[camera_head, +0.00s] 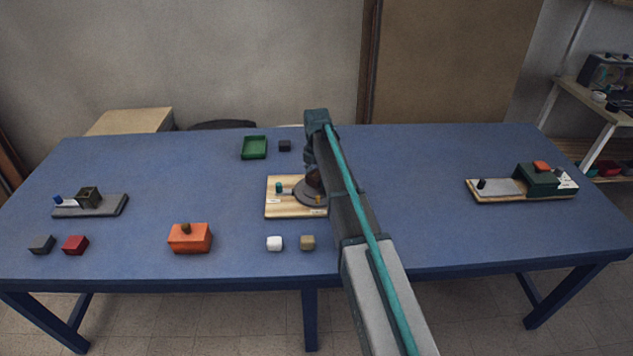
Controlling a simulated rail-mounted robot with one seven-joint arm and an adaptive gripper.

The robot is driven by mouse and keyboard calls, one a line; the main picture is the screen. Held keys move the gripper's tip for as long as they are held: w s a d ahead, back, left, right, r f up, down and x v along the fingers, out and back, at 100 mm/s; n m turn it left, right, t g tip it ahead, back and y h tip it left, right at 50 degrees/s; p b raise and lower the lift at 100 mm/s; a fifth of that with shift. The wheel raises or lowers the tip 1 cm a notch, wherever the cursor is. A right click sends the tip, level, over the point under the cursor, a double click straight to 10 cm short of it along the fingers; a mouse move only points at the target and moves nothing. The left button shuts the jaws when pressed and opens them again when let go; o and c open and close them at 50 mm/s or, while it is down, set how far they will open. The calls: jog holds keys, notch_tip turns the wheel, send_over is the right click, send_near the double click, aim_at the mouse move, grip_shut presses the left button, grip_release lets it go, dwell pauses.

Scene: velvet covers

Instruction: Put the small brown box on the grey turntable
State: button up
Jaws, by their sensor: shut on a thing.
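The grey turntable (301,196) is a round disc on a light wooden board (285,210) near the middle of the blue table. My gripper (311,170) is over the turntable, pointing down, and is partly hidden by my arm. It is shut on a dark brown thing (314,180), which looks like the small brown box. The brown thing is at or just above the disc; I cannot tell whether it touches. Its right side is hidden behind my arm.
The board also bears a teal knob (278,188). A green tray (254,148) and a dark block (285,146) lie behind. An orange box (189,239) stands front left. The table right of my arm is mostly clear.

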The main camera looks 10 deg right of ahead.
aim_at(317, 175)
jog(key=shift+f+p, duration=0.45)
jog(key=shift+f, duration=1)
jog(key=shift+f, duration=0.1)
jog(key=o, duration=1.3)
jog(key=shift+c, duration=0.2)
notch_tip(317, 175, up, 12)
jog(key=b, duration=0.2)
jog(key=shift+b, duration=0.4)
